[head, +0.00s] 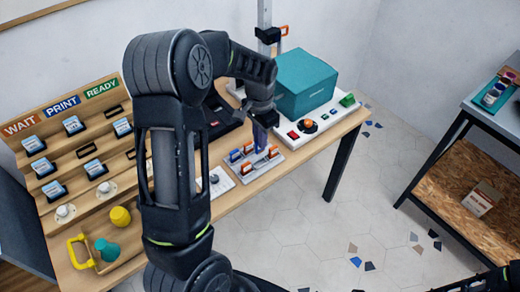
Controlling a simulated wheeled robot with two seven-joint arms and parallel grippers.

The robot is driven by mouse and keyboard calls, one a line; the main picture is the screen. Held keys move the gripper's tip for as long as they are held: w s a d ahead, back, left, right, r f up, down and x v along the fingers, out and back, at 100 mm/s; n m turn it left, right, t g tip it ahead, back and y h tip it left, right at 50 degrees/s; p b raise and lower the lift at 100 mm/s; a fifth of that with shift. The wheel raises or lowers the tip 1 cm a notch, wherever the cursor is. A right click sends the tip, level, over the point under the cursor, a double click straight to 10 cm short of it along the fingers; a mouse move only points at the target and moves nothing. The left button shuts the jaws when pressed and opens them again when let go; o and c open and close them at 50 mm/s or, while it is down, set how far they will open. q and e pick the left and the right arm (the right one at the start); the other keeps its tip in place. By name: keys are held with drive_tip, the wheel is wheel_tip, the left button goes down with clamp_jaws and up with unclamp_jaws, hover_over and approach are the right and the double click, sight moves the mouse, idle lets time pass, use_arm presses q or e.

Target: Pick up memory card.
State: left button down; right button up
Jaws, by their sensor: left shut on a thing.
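My left gripper (261,138) points down over a small light tray (247,174) on the bench, right of my arm. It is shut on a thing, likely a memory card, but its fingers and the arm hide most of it. Small orange and blue pieces (246,152) stand in the tray just below the fingertips; I cannot tell whether they touch. Several dark cards with pale labels, such as this card (73,125), sit on the stepped wooden rack (125,85) at the left.
A yellow handle (80,252) and yellow knob (120,216) are at the bench's front left. A shelf unit (465,190) stands right across open floor.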

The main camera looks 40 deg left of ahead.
use_arm(q)
drive_tip(key=shift+r, duration=1.55)
drive_tip(key=shift+d, duration=0.1)
drive_tip(key=w+d+r+n, duration=0.1)
drive_tip(key=w+d, duration=0.1)
drive_tip(key=d, duration=0.6)
drive_tip(key=w+d+r+n, duration=0.1)
drive_tip(key=w+d+n, duration=0.1)
drive_tip(key=d, duration=0.7)
drive_tip(key=shift+r, duration=0.25)
drive_tip(key=shift+s, duration=0.1)
